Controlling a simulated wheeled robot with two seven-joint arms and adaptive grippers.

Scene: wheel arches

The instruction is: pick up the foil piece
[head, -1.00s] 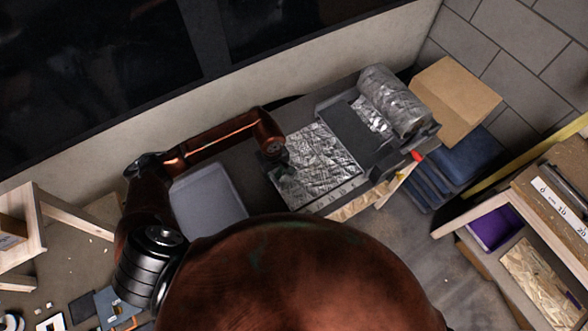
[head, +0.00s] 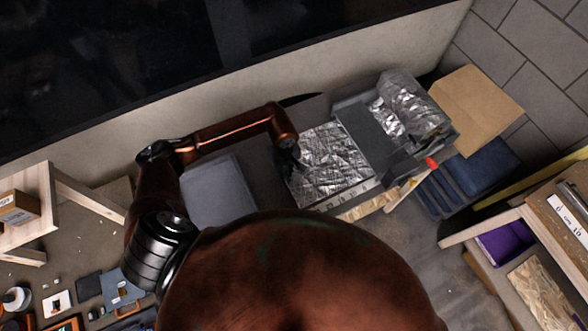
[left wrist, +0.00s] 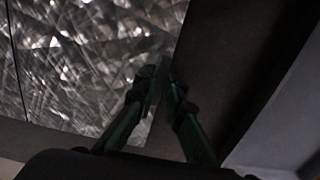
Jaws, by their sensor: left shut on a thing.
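The foil piece (head: 333,162) is a crinkled silver sheet on the dark bench, beside the foil roll's holder. My left gripper (head: 290,168) is at the sheet's left edge in the head view. In the left wrist view the foil (left wrist: 85,60) fills the upper left, and my left gripper (left wrist: 163,85) is shut on its edge. The fingertips are dark and the exact pinch is hard to see. My right gripper is not in view.
A foil roll (head: 408,102) sits in a grey dispenser (head: 365,135) right of the sheet. A grey tray (head: 218,192) lies left of the gripper. A cardboard box (head: 480,108) and blue folded items (head: 480,165) are to the right. A wall runs behind the bench.

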